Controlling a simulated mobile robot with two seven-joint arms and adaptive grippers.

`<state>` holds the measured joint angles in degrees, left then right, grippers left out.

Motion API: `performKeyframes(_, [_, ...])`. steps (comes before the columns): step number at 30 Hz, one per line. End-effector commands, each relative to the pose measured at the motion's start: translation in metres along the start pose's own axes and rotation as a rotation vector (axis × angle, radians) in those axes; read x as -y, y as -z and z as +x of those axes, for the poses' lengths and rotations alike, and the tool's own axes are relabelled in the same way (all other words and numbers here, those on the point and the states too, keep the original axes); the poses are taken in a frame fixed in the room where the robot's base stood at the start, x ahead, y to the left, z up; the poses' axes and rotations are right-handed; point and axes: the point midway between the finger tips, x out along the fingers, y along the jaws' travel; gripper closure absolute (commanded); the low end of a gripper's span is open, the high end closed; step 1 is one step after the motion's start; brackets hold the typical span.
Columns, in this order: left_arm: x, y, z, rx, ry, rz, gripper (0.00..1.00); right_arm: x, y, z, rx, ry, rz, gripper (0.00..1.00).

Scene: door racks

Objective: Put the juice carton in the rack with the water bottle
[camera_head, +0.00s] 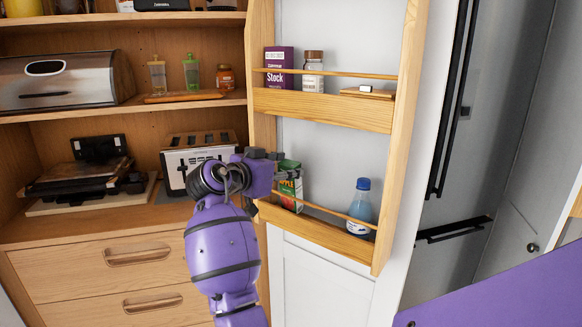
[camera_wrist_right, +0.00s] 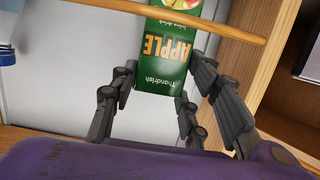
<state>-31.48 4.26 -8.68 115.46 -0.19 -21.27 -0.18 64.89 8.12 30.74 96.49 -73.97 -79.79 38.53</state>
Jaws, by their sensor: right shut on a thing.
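The juice carton (camera_head: 289,187) is green with "APPLE" on it. It is upright in the left part of the lower door rack (camera_head: 318,233), behind the rack's thin rail. The water bottle (camera_head: 360,204), clear with a blue cap, stands at the right end of the same rack. My right gripper (camera_head: 283,169) is at the carton. In the right wrist view the carton (camera_wrist_right: 172,50) sits between the fingers of my right gripper (camera_wrist_right: 160,88), shut on it. I cannot tell whether the carton's base touches the rack floor. My left gripper is not in view.
The upper door rack (camera_head: 322,109) holds a purple stock box (camera_head: 279,68), a jar (camera_head: 313,72) and a small flat item. A toaster (camera_head: 198,157) stands on the cabinet shelf at left. The lower rack has free room between carton and bottle.

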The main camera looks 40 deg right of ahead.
Motion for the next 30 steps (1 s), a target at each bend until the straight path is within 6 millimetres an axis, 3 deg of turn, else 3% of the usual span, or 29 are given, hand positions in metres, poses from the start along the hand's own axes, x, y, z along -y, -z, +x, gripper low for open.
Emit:
performKeyframes(1, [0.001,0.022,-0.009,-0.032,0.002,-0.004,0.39,-0.001,0.020,0.002,0.051,0.003,0.017,1.00])
performKeyframes(3, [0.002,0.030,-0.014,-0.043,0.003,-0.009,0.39,-0.001,0.020,0.009,0.116,0.004,0.013,1.00])
performKeyframes(4, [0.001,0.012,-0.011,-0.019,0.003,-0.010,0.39,0.000,0.004,0.012,0.110,0.001,0.002,1.00])
performKeyframes(6, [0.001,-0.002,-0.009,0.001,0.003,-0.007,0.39,0.000,-0.012,0.015,0.109,-0.002,-0.007,1.00])
performKeyframes(9, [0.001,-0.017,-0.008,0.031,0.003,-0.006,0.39,0.000,-0.015,0.016,0.109,-0.002,-0.006,1.00])
performKeyframes(12, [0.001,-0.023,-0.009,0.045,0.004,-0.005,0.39,0.000,-0.013,0.015,0.109,-0.001,-0.004,1.00])
performKeyframes(17, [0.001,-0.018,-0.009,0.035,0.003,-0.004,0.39,0.000,-0.013,0.015,0.107,-0.001,-0.003,1.00])
performKeyframes(18, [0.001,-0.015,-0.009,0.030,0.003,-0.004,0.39,0.000,-0.014,0.015,0.109,-0.001,-0.004,0.56])
performKeyframes(22, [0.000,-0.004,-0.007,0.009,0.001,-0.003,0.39,0.000,-0.013,0.015,0.108,-0.001,-0.003,0.39])
performKeyframes(30, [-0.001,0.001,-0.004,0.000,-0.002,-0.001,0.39,0.000,-0.013,0.015,0.107,0.000,-0.003,0.39])
